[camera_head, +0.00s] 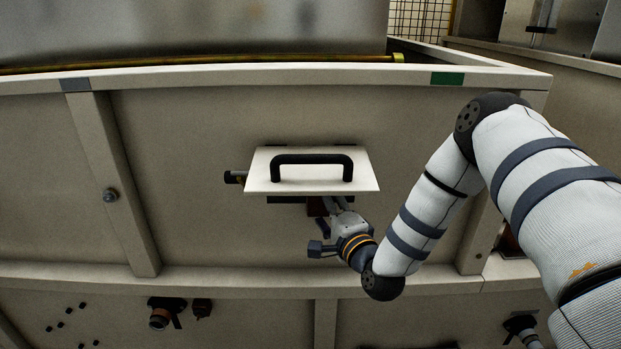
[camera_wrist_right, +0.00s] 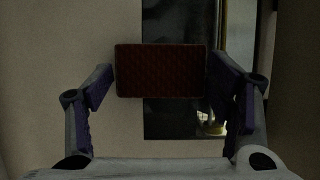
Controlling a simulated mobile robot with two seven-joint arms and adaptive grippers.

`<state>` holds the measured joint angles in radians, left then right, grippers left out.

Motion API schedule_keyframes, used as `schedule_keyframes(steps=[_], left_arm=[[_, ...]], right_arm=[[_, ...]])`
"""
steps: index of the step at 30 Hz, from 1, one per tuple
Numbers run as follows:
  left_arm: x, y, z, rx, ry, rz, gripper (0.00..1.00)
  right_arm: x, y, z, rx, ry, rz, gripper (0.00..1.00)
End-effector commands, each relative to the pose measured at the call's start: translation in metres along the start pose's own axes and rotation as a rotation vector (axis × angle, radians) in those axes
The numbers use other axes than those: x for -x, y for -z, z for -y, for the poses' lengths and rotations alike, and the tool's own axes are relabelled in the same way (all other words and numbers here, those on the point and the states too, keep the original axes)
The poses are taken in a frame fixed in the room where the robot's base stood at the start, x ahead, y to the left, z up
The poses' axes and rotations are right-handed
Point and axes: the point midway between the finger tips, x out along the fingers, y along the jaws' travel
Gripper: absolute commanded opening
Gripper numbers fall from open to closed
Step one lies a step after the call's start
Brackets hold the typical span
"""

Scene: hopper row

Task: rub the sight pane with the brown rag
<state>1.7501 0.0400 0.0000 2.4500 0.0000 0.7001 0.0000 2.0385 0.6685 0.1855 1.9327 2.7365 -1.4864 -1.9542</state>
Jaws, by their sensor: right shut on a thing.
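My right gripper (camera_head: 332,205) is just under a raised white flap (camera_head: 262,180) with a black handle (camera_head: 312,159) on the hopper front. In the right wrist view its two fingers (camera_wrist_right: 160,75) are shut on the brown rag (camera_wrist_right: 160,71), a quilted pad that also shows as a small dark brown patch in the head view (camera_head: 316,207). Behind the rag is a dark upright pane (camera_wrist_right: 168,121), apparently the sight pane; the rag covers part of it and overlaps its left edge. I cannot tell whether they touch. The flap mostly hides the pane in the head view. My left gripper is not in view.
The beige hopper wall (camera_head: 190,190) surrounds the flap, with a ribbed post (camera_head: 115,185) to the left and a green mark (camera_head: 447,79) on the top rim. A dark fitting (camera_head: 235,177) sticks out left of the flap. Pipe fittings (camera_head: 162,312) protrude below.

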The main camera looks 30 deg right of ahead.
Motion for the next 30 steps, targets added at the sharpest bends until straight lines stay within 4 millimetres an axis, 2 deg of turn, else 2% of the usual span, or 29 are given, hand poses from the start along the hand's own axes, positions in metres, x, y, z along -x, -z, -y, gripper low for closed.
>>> schedule_keyframes(steps=[6, 16, 24, 30], left_arm=[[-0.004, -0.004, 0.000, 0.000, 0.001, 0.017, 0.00], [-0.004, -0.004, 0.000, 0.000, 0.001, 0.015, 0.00], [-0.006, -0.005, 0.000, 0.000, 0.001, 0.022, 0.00], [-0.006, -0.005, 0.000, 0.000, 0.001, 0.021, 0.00]], right_arm=[[-0.011, -0.022, -0.003, 0.001, -0.004, 0.000, 0.43], [-0.012, -0.025, -0.001, 0.000, 0.000, -0.001, 0.43], [-0.019, -0.048, 0.000, 0.000, -0.002, 0.000, 0.43], [-0.019, -0.048, 0.001, 0.000, -0.001, -0.001, 0.43]])
